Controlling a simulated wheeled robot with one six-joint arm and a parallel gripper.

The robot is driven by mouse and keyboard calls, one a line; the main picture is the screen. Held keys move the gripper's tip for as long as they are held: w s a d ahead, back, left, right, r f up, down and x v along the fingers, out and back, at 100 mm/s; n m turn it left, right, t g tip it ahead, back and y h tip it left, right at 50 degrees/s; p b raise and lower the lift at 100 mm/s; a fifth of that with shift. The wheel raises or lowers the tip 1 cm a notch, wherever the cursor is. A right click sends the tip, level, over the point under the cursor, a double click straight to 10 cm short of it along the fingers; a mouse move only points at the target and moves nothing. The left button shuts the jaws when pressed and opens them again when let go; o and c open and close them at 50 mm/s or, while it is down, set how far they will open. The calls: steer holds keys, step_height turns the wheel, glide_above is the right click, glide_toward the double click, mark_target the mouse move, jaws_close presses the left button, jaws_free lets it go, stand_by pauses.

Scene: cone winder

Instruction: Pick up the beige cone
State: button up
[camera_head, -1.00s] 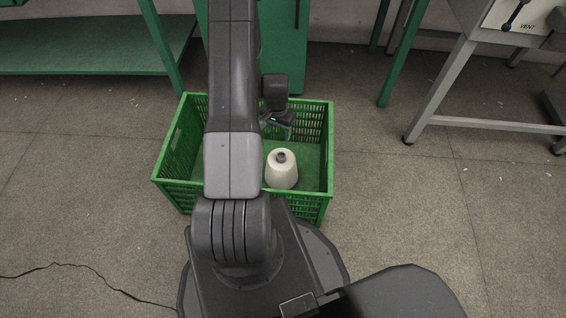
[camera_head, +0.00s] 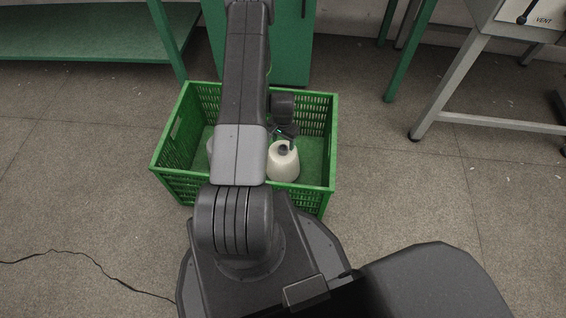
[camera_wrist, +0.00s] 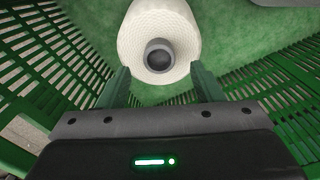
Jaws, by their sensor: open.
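The beige cone (camera_head: 283,165), a cream yarn cone with a dark hollow tube end at its top, stands upright in the green crate (camera_head: 333,150). In the wrist view the cone (camera_wrist: 160,22) is at the top middle, its dark tube end pointing at the camera. My gripper (camera_wrist: 159,70) is open, with one green finger on each side of the cone's narrow end. Whether the fingers touch it I cannot tell. In the head view my gripper (camera_head: 286,137) is just above and behind the cone's top, partly hidden by my wrist.
A second pale object (camera_head: 210,146) shows in the crate left of my arm, mostly hidden. Slatted crate walls (camera_wrist: 50,55) rise close on both sides of my gripper. A green cabinet (camera_head: 292,50) stands behind the crate. A grey-legged stand (camera_head: 450,88) is at right.

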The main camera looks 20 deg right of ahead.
mark_target(283, 148)
step_height(283, 148, down, 4)
steer(key=shift+s+a+f+b, duration=0.1)
steer(key=shift+f+b, duration=0.1)
steer(key=shift+b, duration=0.4)
jaws_close()
steer(key=shift+r, duration=0.1)
